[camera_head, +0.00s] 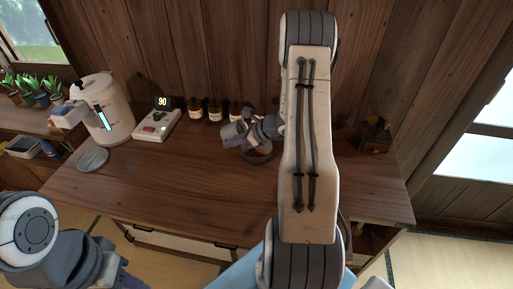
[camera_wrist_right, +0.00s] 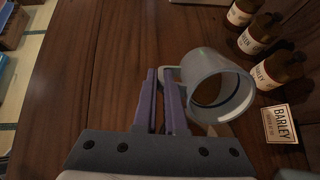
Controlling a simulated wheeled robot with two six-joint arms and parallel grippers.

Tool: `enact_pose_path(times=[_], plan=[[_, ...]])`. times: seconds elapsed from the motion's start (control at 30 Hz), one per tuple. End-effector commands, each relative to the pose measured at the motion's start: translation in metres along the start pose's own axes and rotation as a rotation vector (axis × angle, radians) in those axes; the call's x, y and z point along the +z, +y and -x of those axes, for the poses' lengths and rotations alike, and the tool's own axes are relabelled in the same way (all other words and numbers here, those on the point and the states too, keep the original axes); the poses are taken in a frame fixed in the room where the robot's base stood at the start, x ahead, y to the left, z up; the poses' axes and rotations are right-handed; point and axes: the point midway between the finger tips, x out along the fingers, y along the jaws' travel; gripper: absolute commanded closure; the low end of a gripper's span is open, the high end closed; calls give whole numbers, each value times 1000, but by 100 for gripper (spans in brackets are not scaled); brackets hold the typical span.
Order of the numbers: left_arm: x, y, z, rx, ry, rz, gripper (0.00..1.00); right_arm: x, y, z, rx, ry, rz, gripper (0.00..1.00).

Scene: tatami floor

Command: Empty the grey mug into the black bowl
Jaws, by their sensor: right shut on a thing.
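My right gripper (camera_head: 234,140) reaches left over the desk in the head view. In the right wrist view its purple fingers (camera_wrist_right: 164,88) are shut on the handle of the grey mug (camera_wrist_right: 196,68). The mug hangs beside the fingers with its open mouth towards the camera; its exact tilt and contents are unclear. It shows small in the head view (camera_head: 232,130). A dark ring shape (camera_head: 258,157) lies beside my right wrist; I cannot tell if it is the black bowl. My left gripper (camera_head: 125,278) is partly in view at lower left, its jaws unclear.
Several brown bottles (camera_head: 214,110) stand at the back of the desk (camera_head: 170,180), near the mug. A "BARLEY" card (camera_wrist_right: 281,124) lies by them. A white dispenser (camera_head: 105,110), a scale (camera_head: 157,127) reading 90 and a round grey coaster (camera_head: 92,159) are at left. The front left desk is clear.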

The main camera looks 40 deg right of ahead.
Motion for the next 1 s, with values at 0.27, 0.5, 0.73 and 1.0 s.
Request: enact_pose_path(times=[0.27, 0.5, 0.73, 1.0], plan=[[0, 0, -7, 0, 0, 0, 62, 1, 1, -1, 1, -39, 2, 100], [1, -1, -12, 0, 0, 0, 62, 2, 1, -1, 2, -71, 3, 100], [1, -1, -16, 0, 0, 0, 62, 3, 2, -1, 3, -102, 4, 100], [1, -2, -21, 0, 0, 0, 62, 5, 3, -1, 6, -138, 5, 100]])
